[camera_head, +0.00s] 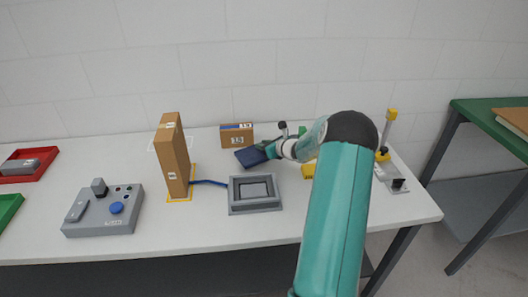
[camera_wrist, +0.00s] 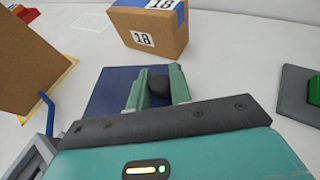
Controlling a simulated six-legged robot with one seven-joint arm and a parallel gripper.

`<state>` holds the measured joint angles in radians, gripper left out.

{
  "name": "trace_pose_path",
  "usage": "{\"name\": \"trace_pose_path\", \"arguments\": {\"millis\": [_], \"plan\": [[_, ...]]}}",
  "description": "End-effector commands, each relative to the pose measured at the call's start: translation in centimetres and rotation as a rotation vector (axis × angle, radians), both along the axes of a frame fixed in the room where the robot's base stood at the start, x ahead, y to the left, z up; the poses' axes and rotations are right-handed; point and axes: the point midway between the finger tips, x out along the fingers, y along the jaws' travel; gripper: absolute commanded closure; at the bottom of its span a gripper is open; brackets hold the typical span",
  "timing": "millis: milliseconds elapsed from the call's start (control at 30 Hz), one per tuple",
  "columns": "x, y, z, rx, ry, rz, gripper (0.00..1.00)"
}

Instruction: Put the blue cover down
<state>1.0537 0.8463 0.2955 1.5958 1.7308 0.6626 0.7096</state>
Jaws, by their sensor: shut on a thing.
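The blue cover (camera_head: 249,157) is a dark blue flat plate, behind the grey frame (camera_head: 256,208) with a recessed middle. In the wrist view the blue cover (camera_wrist: 106,88) lies under and around my fingers. My gripper (camera_head: 268,149) is shut on a dark rounded knob on the cover. In the wrist view my gripper (camera_wrist: 158,90) has one green finger on each side of this black knob (camera_wrist: 159,86). I cannot tell whether the cover touches the table or hangs just above it.
A small cardboard box (camera_head: 237,135) labelled 18 stands just behind the cover. A tall cardboard box (camera_head: 173,156) stands to the left. A grey control box (camera_head: 103,208) with a blue button is at front left. Bare white table (camera_head: 215,230) lies in front.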

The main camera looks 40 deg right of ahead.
Motion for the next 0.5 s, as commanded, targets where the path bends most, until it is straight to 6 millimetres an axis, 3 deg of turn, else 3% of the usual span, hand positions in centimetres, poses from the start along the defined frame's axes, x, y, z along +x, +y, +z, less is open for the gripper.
{"name": "trace_pose_path", "arguments": {"millis": [200,500], "plan": [[0.1,0.0,-3.0,0.002,0.000,0.000,1.00],[0.1,0.0,-3.2,0.001,-0.001,0.000,1.00]]}}
